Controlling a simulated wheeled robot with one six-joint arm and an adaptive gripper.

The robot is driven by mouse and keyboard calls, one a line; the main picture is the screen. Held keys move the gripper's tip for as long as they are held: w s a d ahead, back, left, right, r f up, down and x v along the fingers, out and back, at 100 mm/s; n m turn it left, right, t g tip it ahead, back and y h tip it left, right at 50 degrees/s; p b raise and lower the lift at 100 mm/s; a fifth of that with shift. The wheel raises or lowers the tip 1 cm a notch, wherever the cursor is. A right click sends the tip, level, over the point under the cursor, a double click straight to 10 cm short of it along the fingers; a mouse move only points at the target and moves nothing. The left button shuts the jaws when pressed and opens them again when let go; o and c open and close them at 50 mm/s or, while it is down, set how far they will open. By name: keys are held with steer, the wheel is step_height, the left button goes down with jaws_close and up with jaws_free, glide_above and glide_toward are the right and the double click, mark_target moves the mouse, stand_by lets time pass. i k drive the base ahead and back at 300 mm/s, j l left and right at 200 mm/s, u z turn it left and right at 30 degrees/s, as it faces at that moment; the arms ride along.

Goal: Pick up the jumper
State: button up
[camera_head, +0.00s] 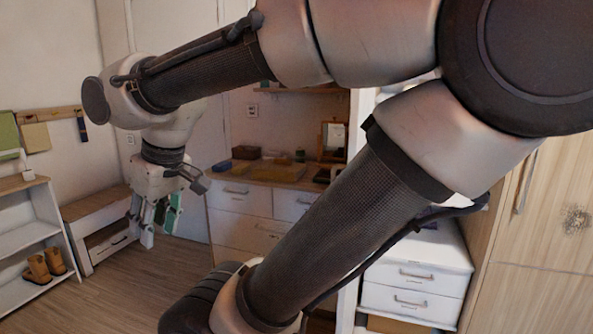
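I cannot make out a jumper in this view. My gripper (155,213) hangs at the end of my arm on the left, with its fingers pointing down in front of the white door and beside the low bench. Green parts show between and around the fingers. The fingers overlap with the background, so I cannot tell their opening or whether anything is between them. My arm links cross the middle and upper right and hide much of the room.
A white shelf (24,242) holding brown boots (46,266) stands at the left. Beside it is a low bench (92,206). A white dresser (231,222) with small items stands behind. A white drawer unit (421,272) and wooden wardrobe (533,235) are right. Wooden floor (115,300) is clear at lower left.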

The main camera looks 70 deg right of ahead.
mark_target(283, 169)
steer(key=i+j+z, duration=0.1)
steer(key=z, duration=0.35)
steer(key=i+j+z, duration=0.2)
steer(key=z, duration=0.3)
steer(key=i+j+z, duration=0.2)
steer(key=z, duration=0.25)
steer(key=i+j+z, duration=0.1)
steer(key=j+z, duration=0.2)
steer(key=z, duration=0.15)
steer(key=j+z, duration=0.25)
steer(key=z, duration=0.25)
steer(key=i+j, duration=1.15)
steer(key=i+l, duration=0.15)
steer(key=i, duration=0.3)
steer(key=i+l+z, duration=0.1)
steer(key=i, duration=0.3)
steer(key=i+l, duration=0.15)
steer(key=l, duration=0.2)
steer(key=i+l, duration=0.2)
steer(key=l, duration=0.1)
